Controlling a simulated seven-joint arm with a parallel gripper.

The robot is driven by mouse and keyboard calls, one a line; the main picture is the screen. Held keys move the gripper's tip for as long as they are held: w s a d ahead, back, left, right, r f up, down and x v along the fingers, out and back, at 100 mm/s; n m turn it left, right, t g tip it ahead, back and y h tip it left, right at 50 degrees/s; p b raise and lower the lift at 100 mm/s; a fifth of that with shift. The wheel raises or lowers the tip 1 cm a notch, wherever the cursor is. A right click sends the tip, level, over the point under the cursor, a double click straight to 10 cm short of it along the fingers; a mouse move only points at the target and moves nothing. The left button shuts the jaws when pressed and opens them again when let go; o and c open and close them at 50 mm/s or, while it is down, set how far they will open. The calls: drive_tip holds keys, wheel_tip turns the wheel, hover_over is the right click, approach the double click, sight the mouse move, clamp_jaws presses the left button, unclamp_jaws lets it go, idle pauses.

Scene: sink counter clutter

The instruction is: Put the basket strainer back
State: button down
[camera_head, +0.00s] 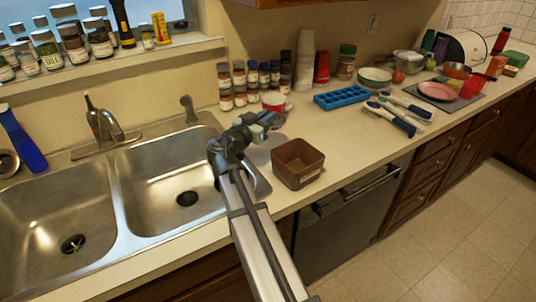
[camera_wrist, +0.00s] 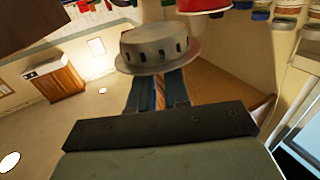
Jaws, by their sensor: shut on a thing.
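My gripper (camera_head: 262,122) is above the counter, just right of the right sink basin (camera_head: 150,178). In the wrist view its fingers (camera_wrist: 158,92) are shut on the basket strainer (camera_wrist: 158,48), a grey metal cup with a wide rim and slots around its side. In the head view the strainer is hard to make out beside the fingers. The right basin has a dark drain (camera_head: 187,198) in its floor. The left basin (camera_head: 45,215) also has a drain (camera_head: 73,244).
A brown open box (camera_head: 297,163) stands on the counter close to my gripper. Several spice jars (camera_head: 240,80) and a red-and-white tub (camera_head: 273,101) stand behind it. A faucet (camera_head: 103,122) rises behind the basins. A blue ice tray (camera_head: 341,97) lies further right.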

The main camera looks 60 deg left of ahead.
drive_tip(key=shift+s+d+f, duration=0.15)
drive_tip(key=shift+s+f, duration=0.05)
drive_tip(key=shift+s, duration=0.2)
drive_tip(key=shift+s+d+f, duration=0.1)
drive_tip(key=shift+s+f, duration=0.1)
drive_tip(key=shift+s, duration=0.2)
drive_tip(key=shift+f, duration=4.9)
drive_tip(key=shift+f, duration=0.1)
drive_tip(key=c, duration=1.1)
unclamp_jaws()
drive_tip(key=shift+s, duration=0.25)
drive_tip(key=v, duration=1.1)
drive_tip(key=shift+s+d, duration=0.15)
drive_tip(key=shift+s, duration=0.15)
